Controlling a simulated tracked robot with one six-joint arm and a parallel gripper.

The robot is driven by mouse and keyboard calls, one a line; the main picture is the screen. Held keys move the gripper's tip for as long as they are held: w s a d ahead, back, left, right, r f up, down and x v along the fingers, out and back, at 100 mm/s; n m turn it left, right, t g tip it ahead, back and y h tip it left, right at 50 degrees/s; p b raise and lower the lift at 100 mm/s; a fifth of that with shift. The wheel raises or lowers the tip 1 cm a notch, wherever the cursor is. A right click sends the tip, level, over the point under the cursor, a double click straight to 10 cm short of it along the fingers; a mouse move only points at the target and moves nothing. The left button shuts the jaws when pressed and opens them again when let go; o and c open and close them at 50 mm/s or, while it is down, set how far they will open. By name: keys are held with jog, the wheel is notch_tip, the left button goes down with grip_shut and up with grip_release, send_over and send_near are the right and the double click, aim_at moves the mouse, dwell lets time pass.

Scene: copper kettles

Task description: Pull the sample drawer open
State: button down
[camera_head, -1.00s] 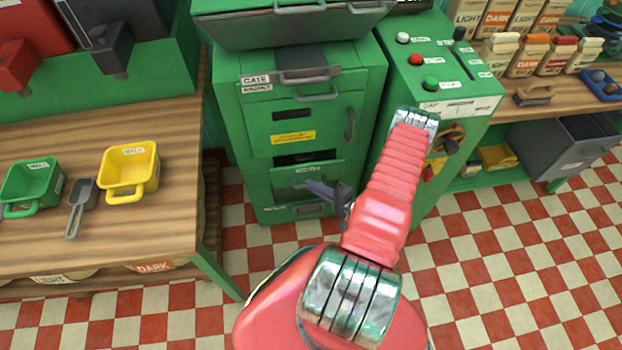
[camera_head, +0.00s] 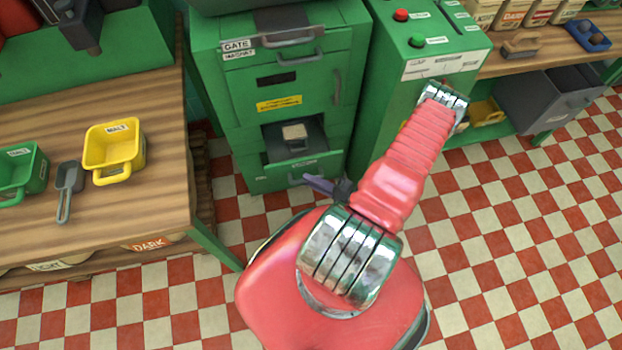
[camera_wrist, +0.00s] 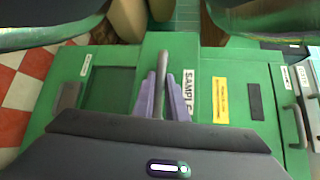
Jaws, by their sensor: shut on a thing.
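The sample drawer (camera_head: 303,164) is in the green cabinet, below the yellow label. In the head view it stands out from the cabinet, and a small pale block (camera_head: 294,133) shows in its dark inside. My gripper (camera_head: 328,186) is in front of the drawer. In the wrist view my gripper's purple fingers (camera_wrist: 162,92) are shut around the drawer's grey bar handle (camera_wrist: 162,68), beside the SAMPLE label (camera_wrist: 188,95). The grip itself is hard to see in the head view.
The green cabinet (camera_head: 235,100) has other handles and a GATE label. A control box (camera_head: 425,70) with buttons stands at its right. A wooden table (camera_head: 150,200) with a yellow scoop bin (camera_head: 114,150) is at left. The checkered floor (camera_head: 500,230) in front is clear.

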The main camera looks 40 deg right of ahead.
jog(key=shift+f, duration=0.15)
jog(key=c, duration=1.8)
grip_release()
jog(key=shift+o, duration=0.2)
jog(key=shift+s, duration=0.1)
jog(key=v, duration=1.3)
jog(key=shift+s, duration=0.3)
jog(key=shift+d, duration=0.1)
